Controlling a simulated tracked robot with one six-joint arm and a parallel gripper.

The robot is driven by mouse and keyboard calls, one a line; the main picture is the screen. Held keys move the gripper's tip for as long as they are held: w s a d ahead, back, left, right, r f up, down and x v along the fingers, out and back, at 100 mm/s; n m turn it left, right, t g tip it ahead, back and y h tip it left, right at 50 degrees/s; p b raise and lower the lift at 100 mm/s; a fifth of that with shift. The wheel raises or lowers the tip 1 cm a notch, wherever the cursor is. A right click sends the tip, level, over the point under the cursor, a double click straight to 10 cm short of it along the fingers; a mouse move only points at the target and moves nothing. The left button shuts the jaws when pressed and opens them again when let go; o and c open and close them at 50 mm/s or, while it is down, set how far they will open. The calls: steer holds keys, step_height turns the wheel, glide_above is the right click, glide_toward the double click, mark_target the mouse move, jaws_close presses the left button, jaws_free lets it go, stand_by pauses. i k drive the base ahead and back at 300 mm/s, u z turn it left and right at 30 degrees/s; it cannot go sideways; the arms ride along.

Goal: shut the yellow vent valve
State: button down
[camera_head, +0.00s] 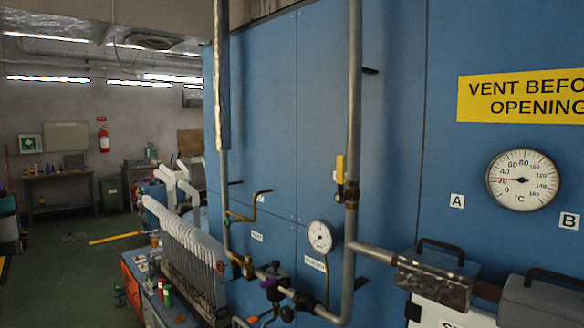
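The yellow vent valve handle (340,169) is a small upright lever beside a grey vertical pipe (355,85) in front of the blue cabinet wall. It points up, in line with the pipe. A brown, brass-like fitting (351,194) sits on the pipe at its lower end. The handle is not covered by anything. My gripper is not in view.
The blue cabinet (395,130) fills the right side. It carries a pressure gauge (321,237), a °C dial (522,180) and a yellow vent sign (525,96). Low pipework with a purple knob (271,289) crosses below. White sock forms (190,252) stand left. Open green floor (75,275) lies farther left.

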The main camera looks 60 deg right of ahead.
mark_target(339, 196)
steer(key=z, duration=0.1)
steer(key=i, duration=0.9)
steer(key=z, duration=0.2)
